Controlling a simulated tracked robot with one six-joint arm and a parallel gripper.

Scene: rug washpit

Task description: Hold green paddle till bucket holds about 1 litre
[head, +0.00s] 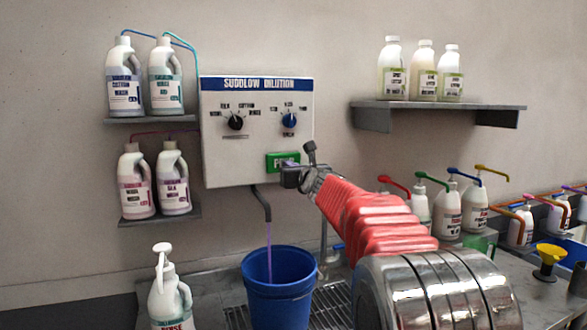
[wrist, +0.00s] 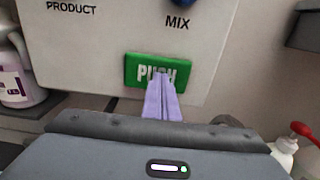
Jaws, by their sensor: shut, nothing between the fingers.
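The green paddle (head: 275,161), marked PUSH, sits low on the front of the white dilution panel (head: 230,160). In the wrist view the paddle (wrist: 135,68) has the shut lilac fingertips of my gripper (wrist: 163,85) against or just in front of its lower middle. My gripper (head: 290,172) partly covers the paddle in the head view. A purple stream (head: 269,240) runs from the grey spout (head: 263,203) under the panel into the blue bucket (head: 280,300). The liquid level inside is hidden by the bucket wall.
The bucket stands on a metal drain grate (head: 325,305). A white pump bottle (head: 168,295) stands to its left. Jugs stand on two left shelves (head: 160,217) and bottles on a right shelf (head: 480,112). Several pump bottles (head: 447,210) line the counter behind my arm.

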